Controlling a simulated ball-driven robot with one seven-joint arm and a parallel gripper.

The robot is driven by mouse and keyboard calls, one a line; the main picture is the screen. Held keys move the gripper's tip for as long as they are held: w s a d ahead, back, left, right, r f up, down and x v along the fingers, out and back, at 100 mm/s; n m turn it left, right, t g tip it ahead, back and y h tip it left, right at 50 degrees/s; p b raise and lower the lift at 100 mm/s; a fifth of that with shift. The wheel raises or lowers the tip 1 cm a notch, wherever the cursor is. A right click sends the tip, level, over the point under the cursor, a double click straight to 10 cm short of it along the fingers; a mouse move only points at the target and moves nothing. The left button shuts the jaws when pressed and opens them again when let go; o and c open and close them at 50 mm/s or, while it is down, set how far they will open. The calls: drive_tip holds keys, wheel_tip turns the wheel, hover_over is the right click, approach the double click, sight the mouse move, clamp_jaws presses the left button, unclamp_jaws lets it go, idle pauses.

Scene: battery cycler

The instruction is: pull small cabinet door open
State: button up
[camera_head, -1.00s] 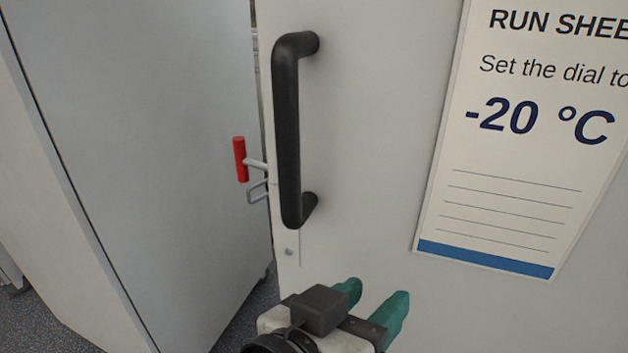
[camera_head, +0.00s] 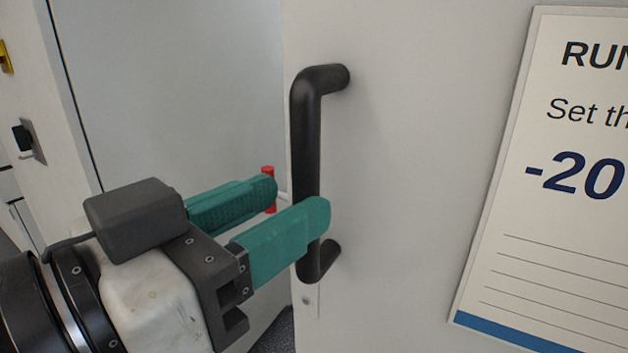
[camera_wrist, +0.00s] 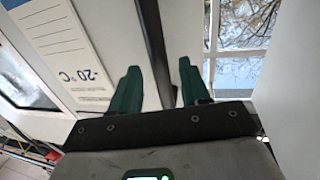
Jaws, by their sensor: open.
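The white cabinet door (camera_head: 410,150) carries a black upright bar handle (camera_head: 306,130) near its left edge. My gripper (camera_head: 292,197) is open at the lower half of the handle, its two green fingers reaching in from the left. The near finger overlaps the handle in the head view and hides part of it. In the wrist view the dark handle bar (camera_wrist: 155,50) runs between the two spread fingers of my gripper (camera_wrist: 158,75). Contact cannot be told. The door looks shut.
A run sheet (camera_head: 560,200) reading "-20" is on the door, right of the handle. A large pale panel (camera_head: 180,90) stands to the left. A red-handled part (camera_head: 268,171) shows behind my far finger, partly hidden. The wrist view shows a window (camera_wrist: 240,35).

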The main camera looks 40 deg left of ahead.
sight(295, 200)
drive_tip(key=shift+w+a, duration=0.1)
drive_tip(key=shift+w, duration=1.75)
drive_tip(key=shift+c, duration=0.3)
clamp_jaws()
